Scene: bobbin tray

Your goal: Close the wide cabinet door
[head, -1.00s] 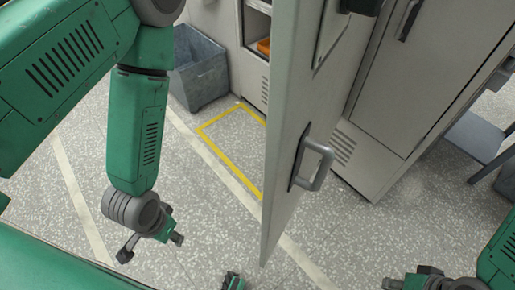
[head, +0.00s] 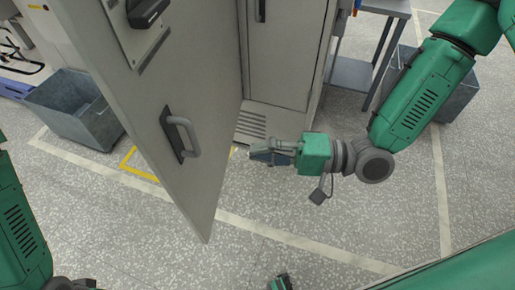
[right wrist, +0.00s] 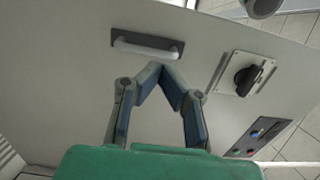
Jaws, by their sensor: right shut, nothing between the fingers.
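The wide cabinet door (head: 205,85) is a tall grey panel standing open, its outer face turned toward my right arm. Its light handle (head: 182,135) sits on a dark plate, with a dark knob (head: 146,12) higher up. My right gripper (head: 254,152) is to the right of the door, its fingers pointing left toward the outer face. In the right wrist view, the fingertips (right wrist: 161,66) meet, with nothing between them, just below the handle (right wrist: 146,46). Whether they touch the door is unclear.
A narrower closed cabinet door (head: 288,55) stands behind. A grey bin (head: 95,122) is at the left, and another bin (head: 455,98) is behind my right arm. A yellow floor outline (head: 137,174) runs behind the door. The floor (head: 300,215) in front is clear.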

